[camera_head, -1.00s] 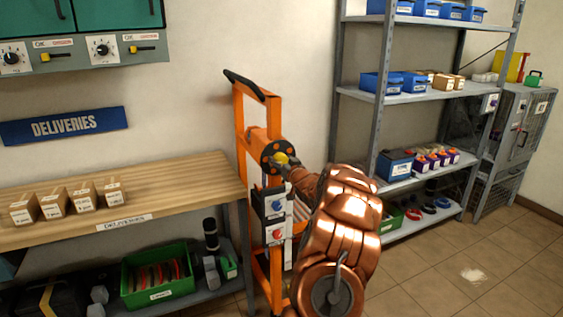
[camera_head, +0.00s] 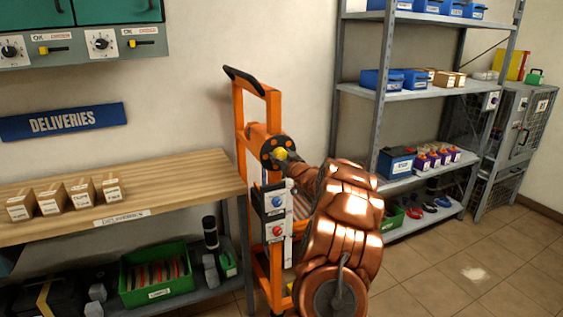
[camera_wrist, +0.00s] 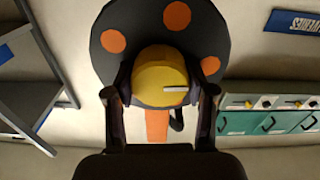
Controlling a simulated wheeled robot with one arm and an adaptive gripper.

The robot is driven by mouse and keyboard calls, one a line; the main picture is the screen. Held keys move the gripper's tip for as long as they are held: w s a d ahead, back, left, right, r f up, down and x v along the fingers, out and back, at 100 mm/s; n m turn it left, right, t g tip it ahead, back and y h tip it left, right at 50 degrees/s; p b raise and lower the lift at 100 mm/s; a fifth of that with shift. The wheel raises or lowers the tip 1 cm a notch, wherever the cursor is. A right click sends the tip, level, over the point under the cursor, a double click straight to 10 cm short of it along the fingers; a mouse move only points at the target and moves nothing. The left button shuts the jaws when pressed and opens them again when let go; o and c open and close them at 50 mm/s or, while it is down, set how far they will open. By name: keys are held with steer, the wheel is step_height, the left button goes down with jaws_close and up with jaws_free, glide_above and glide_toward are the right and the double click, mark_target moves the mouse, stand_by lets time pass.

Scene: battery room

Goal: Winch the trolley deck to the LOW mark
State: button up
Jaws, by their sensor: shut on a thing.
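The orange trolley (camera_head: 238,110) stands upright against the wall, right of the deliveries bench. In the wrist view the yellow knob (camera_wrist: 163,74) with a white mark sits between my fingers, in front of the spotted disc (camera_wrist: 110,40). My gripper (camera_wrist: 162,92) is shut on the yellow knob. A grey box with a blue and a red button (camera_head: 276,215) is on the trolley below the winch. My arm hides the lower right of the trolley; the deck and LOW mark cannot be made out.
The deliveries bench (camera_head: 190,178) with several small cartons is at left, a green bin (camera_head: 158,287) below it. A grey shelf rack (camera_head: 410,93) with boxes and a battery (camera_head: 396,163) stands at right. The tiled floor (camera_head: 440,270) at right is clear.

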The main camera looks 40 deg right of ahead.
steer(key=n+b, duration=0.3)
steer(key=b, duration=0.1)
steer(key=shift+f+n, duration=0.2)
steer(key=shift+n, duration=0.2)
steer(key=n+b, duration=1)
steer(key=shift+n, duration=0.4)
steer(key=n+b, duration=0.3)
steer(key=n, duration=0.1)
steer(key=shift+n, duration=0.3)
steer(key=n+b, duration=0.3)
steer(key=n, duration=0.1)
steer(key=shift+f+n, duration=0.1)
steer(key=shift+n, duration=0.2)
steer(key=n+b, duration=0.3)
steer(key=n, duration=0.1)
steer(key=n+b, duration=0.3)
steer(key=n, duration=0.3)
steer(key=shift+f+n, duration=0.1)
steer(key=shift+n, duration=0.2)
steer(key=shift+n+b, duration=0.45)
steer(key=shift+n, duration=1.15)
